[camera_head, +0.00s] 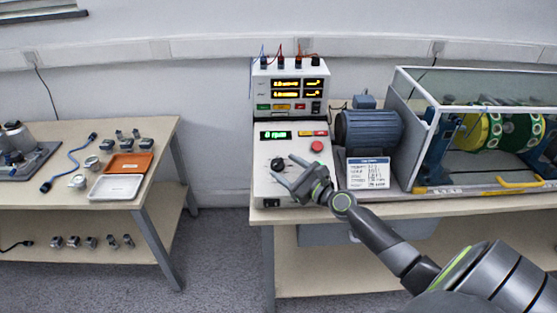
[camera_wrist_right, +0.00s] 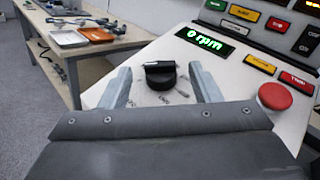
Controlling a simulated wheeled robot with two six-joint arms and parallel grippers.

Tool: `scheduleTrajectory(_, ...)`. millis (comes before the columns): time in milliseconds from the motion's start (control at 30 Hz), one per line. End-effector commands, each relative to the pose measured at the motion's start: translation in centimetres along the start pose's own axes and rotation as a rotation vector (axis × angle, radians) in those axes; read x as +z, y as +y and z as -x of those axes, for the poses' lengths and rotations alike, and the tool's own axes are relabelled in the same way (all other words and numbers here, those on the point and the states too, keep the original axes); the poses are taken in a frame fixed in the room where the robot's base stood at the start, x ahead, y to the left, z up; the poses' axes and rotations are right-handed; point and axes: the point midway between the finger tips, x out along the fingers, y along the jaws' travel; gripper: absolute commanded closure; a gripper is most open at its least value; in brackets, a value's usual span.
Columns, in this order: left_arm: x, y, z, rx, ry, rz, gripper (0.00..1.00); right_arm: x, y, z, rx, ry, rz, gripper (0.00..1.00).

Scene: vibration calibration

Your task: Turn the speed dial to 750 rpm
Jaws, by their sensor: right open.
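The black speed dial (camera_head: 277,164) sits on the sloped white control panel (camera_head: 262,186). In the right wrist view the dial (camera_wrist_right: 160,74) shows between my open fingers, with clear space on both sides. The green display (camera_head: 273,134) reads 0 rpm, and it also reads 0 rpm in the right wrist view (camera_wrist_right: 205,40). My right gripper (camera_head: 284,170) is open and empty, close in front of the dial. I cannot tell whether the fingers reach down to the dial's sides. My left gripper is not in view.
A red stop button (camera_head: 317,146) sits on the panel right of the dial. A blue motor (camera_head: 368,130) and a label card (camera_head: 368,173) stand to the right, beside a glass-walled rig (camera_head: 470,90). A separate table (camera_head: 60,207) with trays and sensors stands left.

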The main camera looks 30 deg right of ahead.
Motion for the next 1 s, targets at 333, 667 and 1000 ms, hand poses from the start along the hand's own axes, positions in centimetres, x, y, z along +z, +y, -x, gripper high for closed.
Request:
scheduleTrajectory(333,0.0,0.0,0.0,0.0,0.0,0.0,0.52,0.0,0.1,-3.6,0.001,0.0,-0.001,0.43)
scheduleTrajectory(667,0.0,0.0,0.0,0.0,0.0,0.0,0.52,0.0,0.0,-3.8,0.001,0.0,0.0,0.44)
scheduleTrajectory(1000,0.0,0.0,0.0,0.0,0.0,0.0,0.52,0.0,0.0,-3.8,0.0,0.0,0.0,0.87)
